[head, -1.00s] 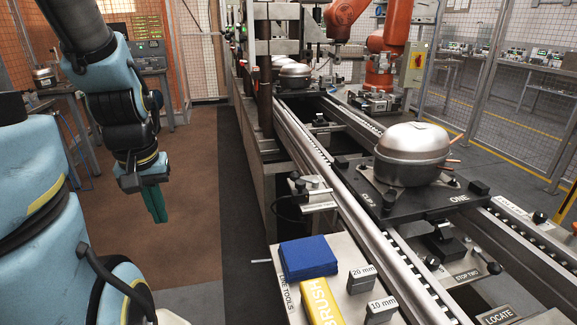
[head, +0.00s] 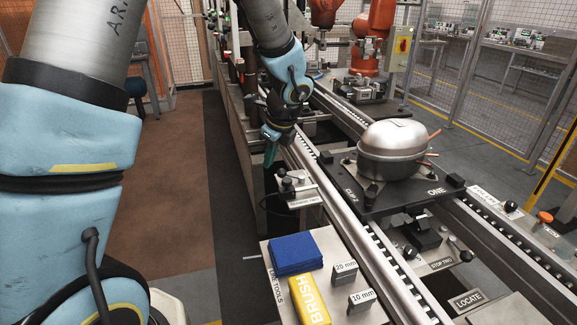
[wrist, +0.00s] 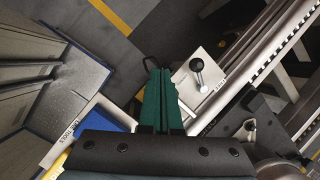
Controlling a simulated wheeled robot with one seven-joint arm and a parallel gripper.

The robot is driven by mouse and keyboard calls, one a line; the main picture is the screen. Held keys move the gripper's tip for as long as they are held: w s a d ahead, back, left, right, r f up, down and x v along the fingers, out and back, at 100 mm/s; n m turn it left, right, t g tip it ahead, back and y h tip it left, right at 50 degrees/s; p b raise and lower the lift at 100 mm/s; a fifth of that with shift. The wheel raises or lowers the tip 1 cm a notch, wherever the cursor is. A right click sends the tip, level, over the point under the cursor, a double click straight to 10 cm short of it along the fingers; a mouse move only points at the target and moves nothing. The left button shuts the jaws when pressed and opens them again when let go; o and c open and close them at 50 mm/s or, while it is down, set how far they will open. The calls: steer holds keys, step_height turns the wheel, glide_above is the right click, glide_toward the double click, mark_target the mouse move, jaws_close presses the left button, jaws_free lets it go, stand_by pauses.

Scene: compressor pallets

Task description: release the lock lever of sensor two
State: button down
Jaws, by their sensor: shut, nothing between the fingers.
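The sensor bracket (head: 300,190) is a silver plate on the near side of the conveyor, with a label too small to read. A lock lever with a black ball knob (head: 282,172) stands on it; the wrist view shows the knob (wrist: 196,65) and its silver shank from above. My gripper (head: 270,153) points down just behind and left of the lever in the head view. Its green fingers are shut and empty. In the wrist view the fingertips (wrist: 157,72) lie left of the lever, apart from it in the picture; the height gap cannot be told.
A compressor (head: 391,150) sits on pallet one (head: 410,197) on the conveyor rails (head: 355,222). The aisle floor (head: 160,200) at left is clear.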

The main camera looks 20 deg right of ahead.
mark_target(289, 175)
steer(key=s+d+m+t, duration=0.1)
steer(key=d+m, duration=0.4)
steer(key=d, duration=0.2)
steer(key=shift+s+h, duration=0.25)
steer(key=shift+h, duration=0.05)
steer(key=shift+d, duration=0.1)
steer(key=p+x, duration=0.2)
steer(key=x, duration=0.8)
